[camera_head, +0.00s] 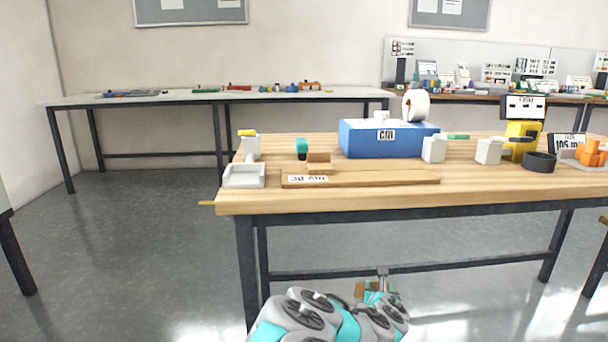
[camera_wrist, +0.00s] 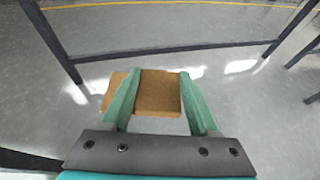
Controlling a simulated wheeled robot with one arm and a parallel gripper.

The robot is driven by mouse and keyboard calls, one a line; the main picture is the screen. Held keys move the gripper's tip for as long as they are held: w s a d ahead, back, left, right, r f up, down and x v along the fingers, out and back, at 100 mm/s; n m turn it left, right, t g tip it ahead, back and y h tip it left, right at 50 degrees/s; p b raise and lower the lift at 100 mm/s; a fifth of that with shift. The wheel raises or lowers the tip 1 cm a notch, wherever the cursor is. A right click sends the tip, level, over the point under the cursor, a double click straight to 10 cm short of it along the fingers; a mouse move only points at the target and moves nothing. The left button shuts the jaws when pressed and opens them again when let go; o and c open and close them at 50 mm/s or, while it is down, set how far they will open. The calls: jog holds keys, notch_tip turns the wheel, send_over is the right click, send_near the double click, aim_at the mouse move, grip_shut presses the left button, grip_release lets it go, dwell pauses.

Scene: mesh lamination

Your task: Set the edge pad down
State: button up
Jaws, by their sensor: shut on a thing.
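My gripper (camera_wrist: 160,78) is shut on a brown pad (camera_wrist: 160,96), which I take to be the edge pad. The pad sits between the two teal fingers, and a lighter brown part sticks out past the left finger. Only bare floor shows beneath it in the wrist view. In the head view my gripper (camera_head: 374,292) is low, in front of the wooden workbench (camera_head: 480,187) and below its top. There the pad (camera_head: 360,289) is small and partly hidden by my arm.
On the workbench are a wooden board (camera_head: 390,178) labelled 30 cm, a small brown block (camera_head: 319,163), a pale grey tray (camera_head: 244,176), a blue box (camera_head: 385,140) and a black ring (camera_head: 538,162). Dark bench legs (camera_head: 246,265) and a crossbar (camera_head: 440,266) stand near my arm.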

jog(key=a+n+y, duration=0.1)
jog(key=w+a+f+y, duration=0.1)
jog(key=a, duration=0.1)
jog(key=w+a+n+y, duration=0.1)
jog(key=a, duration=0.1)
jog(key=shift+w+a+f+n, duration=0.15)
jog(key=shift+f+n, duration=0.05)
jog(key=shift+n, duration=0.1)
